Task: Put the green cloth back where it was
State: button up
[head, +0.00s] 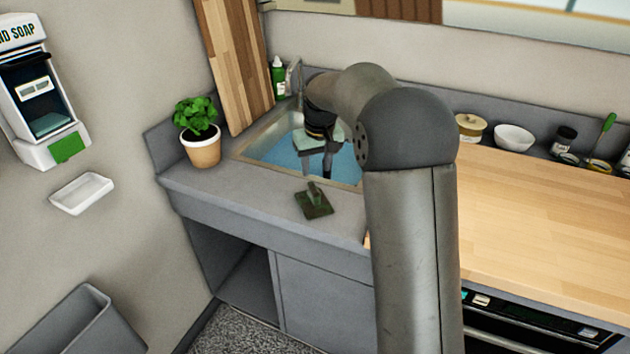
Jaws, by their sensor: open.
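The dark green cloth (314,201) lies on the grey counter strip in front of the sink. It is mostly flat, with a raised bit in its middle. My gripper (317,172) is open, pointing down, a little behind and above the cloth in the picture, in front of the sink basin (283,150). The fingers appear apart from the cloth, but the exact height gap is hard to tell. My arm hides the right part of the sink and some counter.
A potted plant (201,145) and an upright wooden board (236,65) stand left of the sink. A green bottle (278,78) is behind it by the tap. A white bowl (514,137) and jars line the back right. The wooden worktop (540,220) is clear.

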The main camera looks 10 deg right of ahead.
jog(key=s+r, duration=0.3)
jog(key=s, duration=1.5)
jog(key=s+f, duration=0.3)
jog(key=s, duration=0.6)
jog(key=s+f+m+g, duration=0.1)
jog(key=s+f, duration=0.2)
jog(key=s, duration=0.7)
jog(key=shift+s+a+f+m, duration=0.2)
jog(key=shift+a+f+m, duration=0.1)
jog(key=shift+a+f, duration=0.05)
